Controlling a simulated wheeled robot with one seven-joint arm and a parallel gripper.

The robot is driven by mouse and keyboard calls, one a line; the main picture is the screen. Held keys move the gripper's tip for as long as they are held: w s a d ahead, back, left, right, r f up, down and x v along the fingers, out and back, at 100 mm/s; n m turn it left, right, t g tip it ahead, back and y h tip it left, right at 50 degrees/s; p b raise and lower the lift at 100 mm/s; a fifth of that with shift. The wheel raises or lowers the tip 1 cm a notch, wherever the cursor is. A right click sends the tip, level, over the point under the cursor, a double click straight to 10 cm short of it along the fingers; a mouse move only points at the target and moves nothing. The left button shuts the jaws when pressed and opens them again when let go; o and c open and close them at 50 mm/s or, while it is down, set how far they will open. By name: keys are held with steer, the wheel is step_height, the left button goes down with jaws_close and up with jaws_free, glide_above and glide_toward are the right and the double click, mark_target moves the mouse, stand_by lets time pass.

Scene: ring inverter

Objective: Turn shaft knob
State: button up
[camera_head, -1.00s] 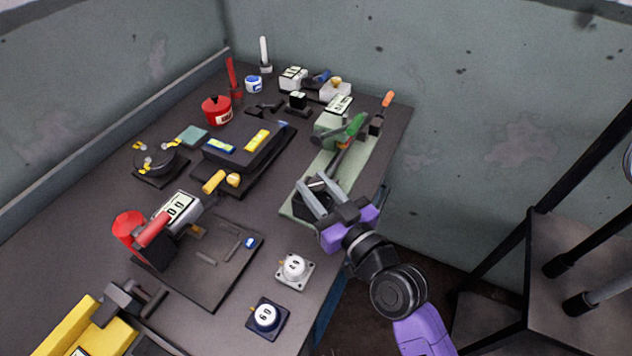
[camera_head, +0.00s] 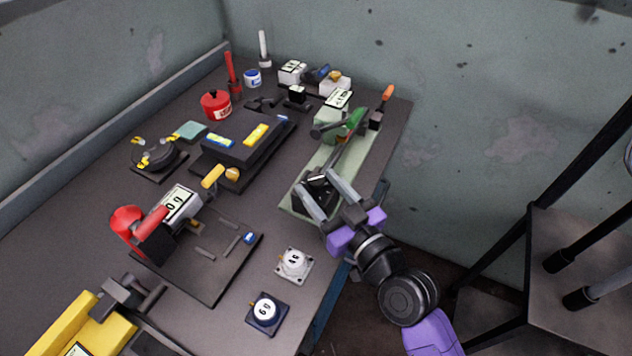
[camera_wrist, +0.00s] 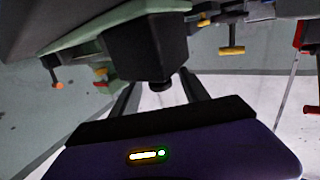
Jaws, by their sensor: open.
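A black block (camera_head: 318,192) sits at the near end of a pale green base plate (camera_head: 296,212) along the table's right edge. In the wrist view the black block (camera_wrist: 147,48) fills the upper middle, and a small dark round knob (camera_wrist: 161,85) sticks out of its near face. My gripper (camera_head: 315,181) is open, with its grey fingers on either side of the block in the head view. In the wrist view my gripper (camera_wrist: 160,90) has its fingers spread to both sides of the knob, with a gap visible; contact with the block cannot be told.
A green clamp-like part (camera_head: 352,122) stands farther along the plate, with an orange handle (camera_head: 388,92) beyond. A white dial (camera_head: 293,263) and a dark blue dial (camera_head: 266,310) stand near the front right. A black rack (camera_head: 531,290) stands at right.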

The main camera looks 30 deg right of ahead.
mark_target(323, 185)
steer(key=s, duration=0.1)
steer(key=s+b, duration=0.1)
steer(key=s, duration=0.3)
steer(key=shift+s+d+f, duration=0.1)
steer(key=shift+s+d, duration=0.15)
steer(key=shift+s, duration=0.15)
steer(key=shift+d+r+m, duration=0.2)
steer(key=shift+r+m, duration=0.1)
steer(key=shift+m, duration=0.1)
steer(key=s+a+f+g+h, duration=0.1)
steer(key=s+f+g, duration=0.2)
steer(key=s, duration=2.3)
steer(key=shift+s+f+h, duration=0.4)
